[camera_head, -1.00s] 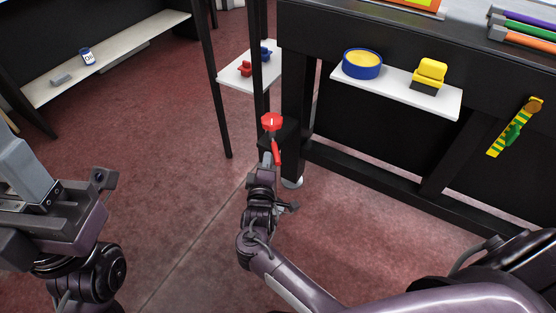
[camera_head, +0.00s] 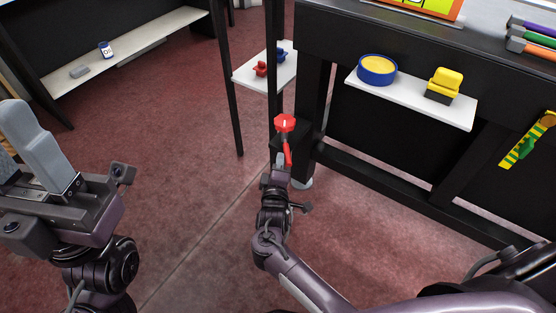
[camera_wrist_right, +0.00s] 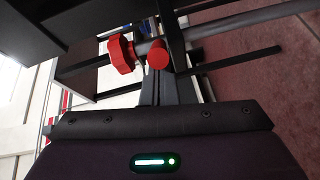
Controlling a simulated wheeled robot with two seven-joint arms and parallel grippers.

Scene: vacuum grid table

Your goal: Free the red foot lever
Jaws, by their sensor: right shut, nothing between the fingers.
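The red foot lever (camera_head: 288,154) sits low by the black table leg, just below a red knob (camera_head: 285,123). In the right wrist view a faceted red knob (camera_wrist_right: 121,54) and a round red end (camera_wrist_right: 158,54) show side by side; the round end looks like the lever's. My right gripper (camera_head: 281,160) is shut and empty, its fingertips right at the lever. In the wrist view its fingers (camera_wrist_right: 157,86) point at the round end; I cannot tell whether they touch. My left gripper (camera_head: 38,145) is raised at the left, away from the lever; its finger gap is hidden.
A white shelf (camera_head: 410,98) on the table holds a blue-yellow round box (camera_head: 377,69) and a yellow block (camera_head: 445,83). A smaller white shelf (camera_head: 262,75) holds red and blue parts behind a thin black post. A black lower rail runs right. Floor at left is clear.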

